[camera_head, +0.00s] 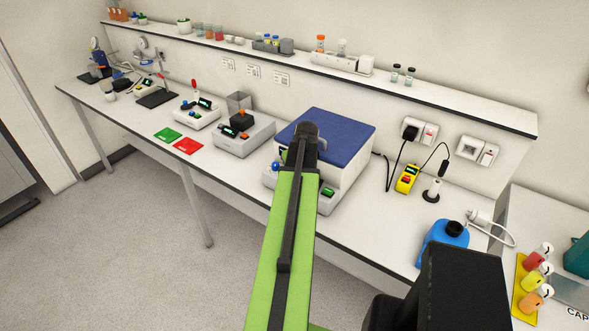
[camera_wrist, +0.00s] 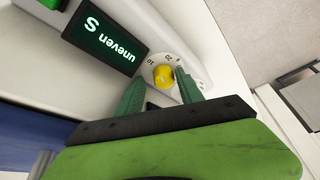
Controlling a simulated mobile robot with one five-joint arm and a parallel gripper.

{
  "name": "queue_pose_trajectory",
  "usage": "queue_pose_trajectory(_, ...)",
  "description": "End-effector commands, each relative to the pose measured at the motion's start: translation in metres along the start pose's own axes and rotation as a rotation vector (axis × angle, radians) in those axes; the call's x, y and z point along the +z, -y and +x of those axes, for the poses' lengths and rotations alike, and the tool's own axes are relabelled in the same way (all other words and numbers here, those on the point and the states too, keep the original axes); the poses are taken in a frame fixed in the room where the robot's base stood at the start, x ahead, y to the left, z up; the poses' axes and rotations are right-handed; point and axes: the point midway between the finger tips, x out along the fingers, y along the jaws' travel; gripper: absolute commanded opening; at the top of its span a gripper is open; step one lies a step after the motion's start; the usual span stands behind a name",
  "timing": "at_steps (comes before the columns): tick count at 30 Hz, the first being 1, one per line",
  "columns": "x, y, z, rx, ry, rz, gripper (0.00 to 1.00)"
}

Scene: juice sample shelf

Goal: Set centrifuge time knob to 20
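The centrifuge (camera_head: 348,136) is a white box with a blue lid on the bench, partly hidden behind my arm in the head view. In the wrist view, its front panel carries a yellow time knob (camera_wrist: 163,77) on a round pale dial with small numbers around it, one of which looks like 20. The pointer's exact setting is too small to read. My gripper (camera_wrist: 161,82) is open, with its two green fingers on either side of the knob and small gaps visible. Whether the tips touch it is unclear. In the head view the fingertips and knob are hidden.
A dark display (camera_wrist: 104,35) beside the dial reads "uneven" and "S" in the wrist view. Other bench devices (camera_head: 243,135) stand left of the centrifuge. A yellow device (camera_head: 407,179) and a blue container (camera_head: 440,243) are to its right. A shelf (camera_head: 440,91) runs above the bench.

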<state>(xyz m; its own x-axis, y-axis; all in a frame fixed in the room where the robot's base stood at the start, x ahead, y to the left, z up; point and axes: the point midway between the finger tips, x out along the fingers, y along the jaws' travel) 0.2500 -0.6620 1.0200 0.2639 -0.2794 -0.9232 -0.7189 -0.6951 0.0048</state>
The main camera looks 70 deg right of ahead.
Motion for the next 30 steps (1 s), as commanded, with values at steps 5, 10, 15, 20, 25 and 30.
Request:
queue_pose_trajectory(5,0.000,0.002,0.000,-0.003,0.000,0.000,0.49)
queue_pose_trajectory(10,0.000,0.002,0.001,-0.004,0.000,-0.001,0.49)
queue_pose_trajectory(15,0.000,0.003,0.001,-0.005,0.001,-0.001,0.49)
queue_pose_trajectory(20,0.000,0.003,0.000,-0.006,0.001,-0.001,0.49)
queue_pose_trajectory(25,-0.001,0.003,-0.012,-0.006,0.001,0.000,0.49)
queue_pose_trajectory(30,-0.002,0.003,-0.043,-0.005,0.001,0.001,0.49)
